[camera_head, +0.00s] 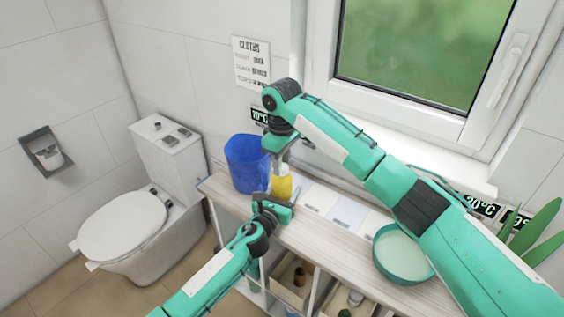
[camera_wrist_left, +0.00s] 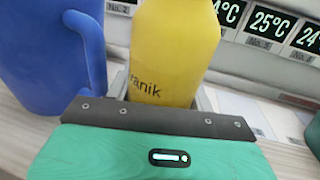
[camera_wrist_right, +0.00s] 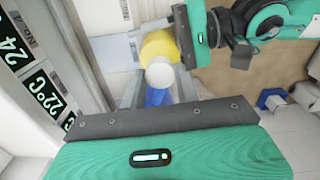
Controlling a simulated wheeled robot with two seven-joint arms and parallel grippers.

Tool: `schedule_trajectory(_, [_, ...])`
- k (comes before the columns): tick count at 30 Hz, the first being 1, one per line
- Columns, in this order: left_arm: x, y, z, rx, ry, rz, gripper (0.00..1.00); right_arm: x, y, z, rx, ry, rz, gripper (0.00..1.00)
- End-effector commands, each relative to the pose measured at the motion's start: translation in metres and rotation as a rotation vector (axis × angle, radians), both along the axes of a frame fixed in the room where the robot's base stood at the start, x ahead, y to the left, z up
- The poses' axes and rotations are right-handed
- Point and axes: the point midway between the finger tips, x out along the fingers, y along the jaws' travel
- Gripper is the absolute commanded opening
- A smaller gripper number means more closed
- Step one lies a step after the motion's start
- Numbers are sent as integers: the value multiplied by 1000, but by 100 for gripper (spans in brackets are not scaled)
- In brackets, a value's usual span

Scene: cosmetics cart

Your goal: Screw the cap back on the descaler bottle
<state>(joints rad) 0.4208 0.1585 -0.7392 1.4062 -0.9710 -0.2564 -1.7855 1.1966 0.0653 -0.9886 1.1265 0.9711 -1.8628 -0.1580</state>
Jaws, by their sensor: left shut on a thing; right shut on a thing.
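The yellow descaler bottle (camera_head: 282,184) stands upright on the cart top, next to the blue jug. My left gripper (camera_head: 279,197) is shut around its body from the front; the left wrist view shows the bottle (camera_wrist_left: 175,50) between the fingers, with its top out of frame. My right gripper (camera_head: 282,160) comes down from above the bottle, shut on the white round cap (camera_wrist_right: 160,74). In the right wrist view the cap lies in front of the yellow bottle (camera_wrist_right: 159,47). The bottle's neck is hidden, so I cannot tell whether the cap touches it.
The blue jug (camera_head: 246,163) stands close left of the bottle. A teal bowl (camera_head: 402,257) with pale contents sits farther right on the cart top (camera_head: 310,236). Cards and temperature signs line the back. Open compartments with small bottles lie below. A toilet (camera_head: 125,222) stands left.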

Motion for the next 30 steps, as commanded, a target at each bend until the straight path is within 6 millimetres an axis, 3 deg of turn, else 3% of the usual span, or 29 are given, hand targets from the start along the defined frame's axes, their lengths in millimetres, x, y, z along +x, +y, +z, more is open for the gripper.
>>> schedule_trajectory(21, [-1,0,-2,1,3,-1,0,0,1,0,4,-1,-1310,10])
schedule_trajectory(24, [-1,0,-2,1,3,-1,0,1,0,0,3,-2,-1424,10])
schedule_trajectory(28, [-1,0,-2,1,3,-1,0,1,0,0,2,-2,-1414,10])
schedule_trajectory(29, [-1,0,-2,1,3,-1,0,1,0,0,2,-2,-1414,35])
schedule_trajectory(30, [-1,0,-2,1,3,-1,0,1,0,0,2,-2,-1413,43])
